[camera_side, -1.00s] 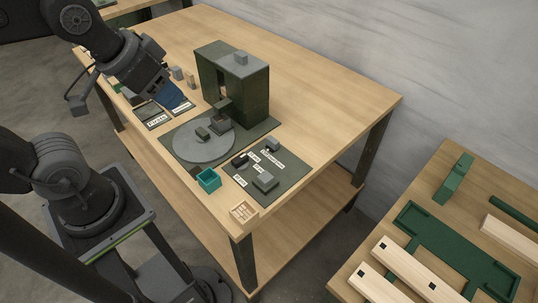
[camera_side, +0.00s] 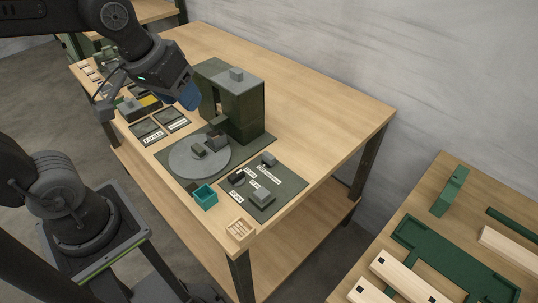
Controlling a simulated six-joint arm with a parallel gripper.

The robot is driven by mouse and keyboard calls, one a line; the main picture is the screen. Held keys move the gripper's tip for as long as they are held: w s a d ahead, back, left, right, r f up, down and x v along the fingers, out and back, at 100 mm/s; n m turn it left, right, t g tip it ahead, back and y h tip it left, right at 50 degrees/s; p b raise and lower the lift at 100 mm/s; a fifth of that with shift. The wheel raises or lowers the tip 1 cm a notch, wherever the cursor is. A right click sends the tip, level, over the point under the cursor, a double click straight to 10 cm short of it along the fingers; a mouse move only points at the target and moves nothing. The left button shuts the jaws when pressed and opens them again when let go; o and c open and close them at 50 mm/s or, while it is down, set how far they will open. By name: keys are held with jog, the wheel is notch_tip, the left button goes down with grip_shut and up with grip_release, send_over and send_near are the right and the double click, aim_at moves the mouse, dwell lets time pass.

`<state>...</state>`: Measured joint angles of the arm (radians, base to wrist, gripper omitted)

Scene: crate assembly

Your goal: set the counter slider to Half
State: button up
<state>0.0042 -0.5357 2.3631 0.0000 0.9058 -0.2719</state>
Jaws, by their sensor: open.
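A dark panel (camera_side: 288,183) with several small white labels lies at the front right of the table; the label words are too small to read. A dark block (camera_side: 237,178), a grey block (camera_side: 262,196) and a small grey piece (camera_side: 268,159) sit on it. I cannot tell which of these is the counter slider or at which label it stands. My gripper (camera_side: 190,97), with blue at its tip, is open and in the air by the left side of the dark green machine. It is well away from the panel. The arm hides part of the table behind it.
The tall green machine (camera_side: 247,110) stands behind a round grey plate (camera_side: 185,165) with small blocks on it. A teal open box (camera_side: 204,196) and a pale wooden tray (camera_side: 239,231) stand near the front edge. The table's right part is clear.

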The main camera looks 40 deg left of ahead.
jog(key=w+f+n+g, duration=0.2)
jog(key=w+f+n, duration=0.2)
jog(key=w+n, duration=0.5)
jog(key=n+g, duration=0.3)
jog(key=n, duration=0.3)
send_near(269, 155)
notch_tip(269, 155, down, 10)
jog(key=shift+s+r, duration=0.1)
jog(key=shift+s, duration=0.05)
jog(key=shift+c, duration=0.3)
grip_shut()
